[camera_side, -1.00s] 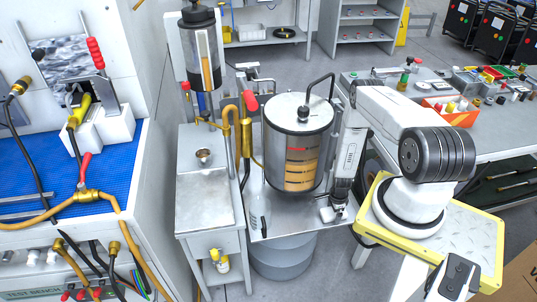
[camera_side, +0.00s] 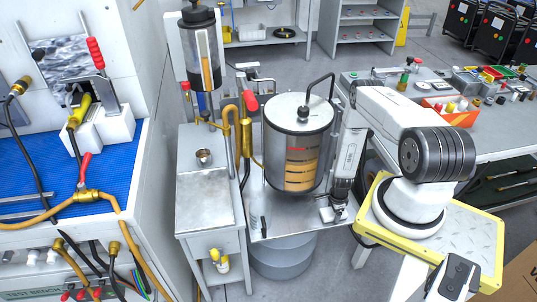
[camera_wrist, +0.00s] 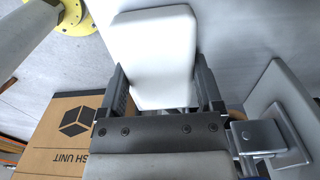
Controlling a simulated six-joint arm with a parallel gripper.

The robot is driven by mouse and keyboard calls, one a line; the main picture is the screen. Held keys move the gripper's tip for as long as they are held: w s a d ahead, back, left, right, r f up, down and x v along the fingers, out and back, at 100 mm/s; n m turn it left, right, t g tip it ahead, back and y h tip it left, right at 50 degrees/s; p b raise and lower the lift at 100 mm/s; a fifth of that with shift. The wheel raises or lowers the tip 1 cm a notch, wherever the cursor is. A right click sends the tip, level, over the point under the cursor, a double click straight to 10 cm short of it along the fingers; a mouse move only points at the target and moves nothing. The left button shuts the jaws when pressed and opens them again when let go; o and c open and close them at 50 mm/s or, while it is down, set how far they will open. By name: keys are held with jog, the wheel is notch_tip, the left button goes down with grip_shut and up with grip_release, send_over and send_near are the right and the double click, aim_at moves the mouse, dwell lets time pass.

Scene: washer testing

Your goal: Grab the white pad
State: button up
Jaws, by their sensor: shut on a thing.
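The white pad (camera_wrist: 152,50) is a pale block with rounded corners at the top middle of the wrist view. My gripper (camera_wrist: 162,80) has one finger against each side edge of the pad and is shut on it. The pad's near end is partly hidden by the gripper body.
A steel tank (camera_side: 297,150) with an amber gauge stands close left of my arm. A metal bracket on a pale plate (camera_wrist: 290,115) is close right of my gripper. A cardboard box (camera_wrist: 65,135) lies at the lower left of the wrist view.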

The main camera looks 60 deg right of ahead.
jog(key=shift+r, duration=0.15)
jog(key=shift+r, duration=0.7)
jog(key=s+a+r, duration=0.9)
jog(key=s+r, duration=0.1)
jog(key=r, duration=0.1)
jog(key=shift+s+a+r, duration=0.15)
jog(key=shift+s+r, duration=0.05)
jog(key=shift+s, duration=0.05)
jog(key=shift+w, duration=0.1)
